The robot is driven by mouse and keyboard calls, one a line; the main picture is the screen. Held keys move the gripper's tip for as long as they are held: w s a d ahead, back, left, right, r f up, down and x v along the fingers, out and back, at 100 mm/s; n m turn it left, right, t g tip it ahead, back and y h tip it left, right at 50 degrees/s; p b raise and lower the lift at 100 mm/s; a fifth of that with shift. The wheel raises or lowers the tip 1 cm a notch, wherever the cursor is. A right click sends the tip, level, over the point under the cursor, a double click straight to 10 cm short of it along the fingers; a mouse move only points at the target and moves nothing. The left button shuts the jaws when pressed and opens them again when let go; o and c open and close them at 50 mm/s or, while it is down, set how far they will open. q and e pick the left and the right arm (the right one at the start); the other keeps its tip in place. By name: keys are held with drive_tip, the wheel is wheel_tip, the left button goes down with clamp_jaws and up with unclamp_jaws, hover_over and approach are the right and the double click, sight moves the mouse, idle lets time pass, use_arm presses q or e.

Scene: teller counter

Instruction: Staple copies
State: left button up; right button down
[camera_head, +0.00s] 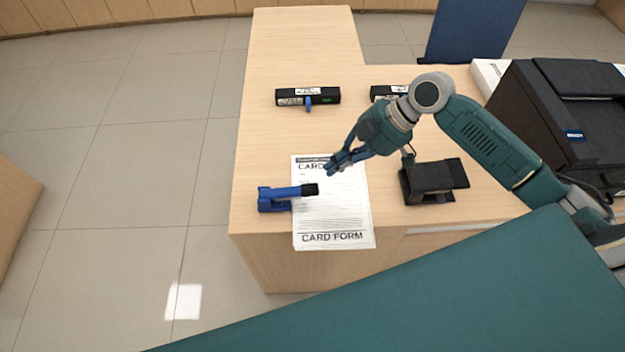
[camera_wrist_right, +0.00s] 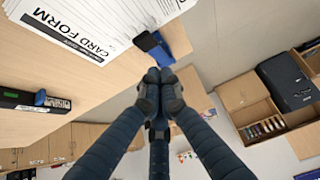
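The card form (camera_head: 335,222), white printed sheets, lies flat near the counter's front left corner. It also shows at the top left of the right wrist view (camera_wrist_right: 60,28). A blue stapler (camera_head: 275,198) with a black end (camera_head: 310,190) lies at the sheets' left edge, its black end over the paper. It appears partly beyond the fingertips in the wrist view (camera_wrist_right: 176,38). My right gripper (camera_head: 331,169) is above the upper part of the sheets, apart from the stapler. Its fingertips (camera_wrist_right: 158,78) are together with nothing visible between them. My left gripper is not in view.
Two black devices with blue tabs, one left (camera_head: 292,97) and one right (camera_head: 383,92), lie farther back on the counter (camera_head: 270,140). A black stand (camera_head: 430,180) is right of the sheets. A large black printer (camera_head: 555,110) occupies the right side. The counter's left edge is close to the stapler.

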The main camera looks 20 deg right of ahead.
drive_tip(key=r, duration=0.2)
drive_tip(key=w+d+r, duration=0.1)
drive_tip(key=shift+r+n, duration=0.15)
drive_tip(key=shift+n, duration=0.15)
drive_tip(key=p, duration=0.4)
hover_over(301, 190)
drive_tip(key=d, duration=0.2)
drive_tip(key=f, duration=0.7)
drive_tip(key=shift+s+d+f, duration=0.1)
drive_tip(key=shift+s+f, duration=0.25)
drive_tip(key=shift+s, duration=0.05)
drive_tip(key=f, duration=0.2)
drive_tip(key=shift+d+f, duration=0.2)
drive_tip(key=shift+f, duration=0.1)
drive_tip(key=shift+d+f+p, duration=0.15)
drive_tip(key=shift+f+p, duration=0.15)
drive_tip(key=shift+f, duration=0.5)
